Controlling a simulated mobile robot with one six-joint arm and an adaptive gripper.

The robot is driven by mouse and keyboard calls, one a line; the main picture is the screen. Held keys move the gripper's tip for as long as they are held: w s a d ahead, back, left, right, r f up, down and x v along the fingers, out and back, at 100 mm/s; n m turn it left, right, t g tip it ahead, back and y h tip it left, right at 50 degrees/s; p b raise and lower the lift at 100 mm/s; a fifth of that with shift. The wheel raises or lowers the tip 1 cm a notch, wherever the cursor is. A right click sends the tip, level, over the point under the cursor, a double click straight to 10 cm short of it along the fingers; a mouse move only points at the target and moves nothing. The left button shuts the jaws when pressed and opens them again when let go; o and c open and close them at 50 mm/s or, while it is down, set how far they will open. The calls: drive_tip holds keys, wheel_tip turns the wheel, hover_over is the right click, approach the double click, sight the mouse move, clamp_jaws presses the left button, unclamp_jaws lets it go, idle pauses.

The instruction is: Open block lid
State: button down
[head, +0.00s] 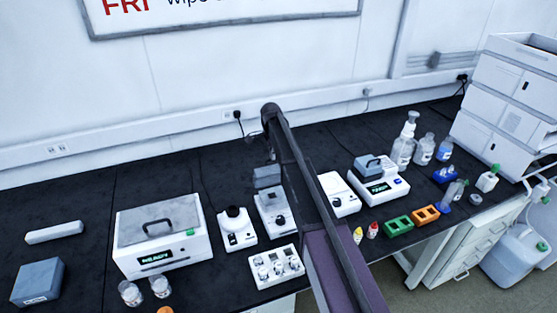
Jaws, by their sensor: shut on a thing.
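My arm rises from the lower right and bends down at its far end. My gripper (270,160) is at that end, above a small white device (273,222) mid-bench. It is shut on a small grey box-shaped piece, which looks like a lid (266,178), at the back of that device. The fingertips are too small and dark to make out, and I cannot tell whether the piece touches the device. To the right, a white block unit (395,192) with a lit display carries a grey piece with a handle (371,166).
A large white bath (188,250) with a handled grey lid stands left. A white vial rack (274,268) is in front of the small device. Green (398,227) and orange (426,215) racks and several bottles stand right. The bench is clear at the back left.

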drive_tip(key=w+f, duration=0.1)
drive_tip(key=w+a+f+b, duration=0.1)
drive_tip(key=w, duration=0.1)
drive_tip(key=shift+w+f+b, duration=0.2)
drive_tip(key=shift+f+b, duration=0.1)
drive_tip(key=shift+f, duration=0.05)
drive_tip(key=c, duration=0.7)
unclamp_jaws()
drive_tip(key=shift+d+r, duration=0.1)
drive_tip(key=shift+r, duration=0.1)
drive_tip(key=w+a+r+p, duration=0.1)
drive_tip(key=w+a+p, duration=0.1)
drive_tip(key=w, duration=0.5)
drive_tip(key=w+a+r+p, duration=0.1)
drive_tip(key=w+a+r, duration=0.1)
drive_tip(key=w, duration=0.6)
drive_tip(key=shift+a+r+p, duration=0.15)
drive_tip(key=shift+a+p, duration=0.25)
drive_tip(key=shift+a, duration=0.15)
idle(0.4)
drive_tip(key=shift+s, duration=0.15)
idle(0.4)
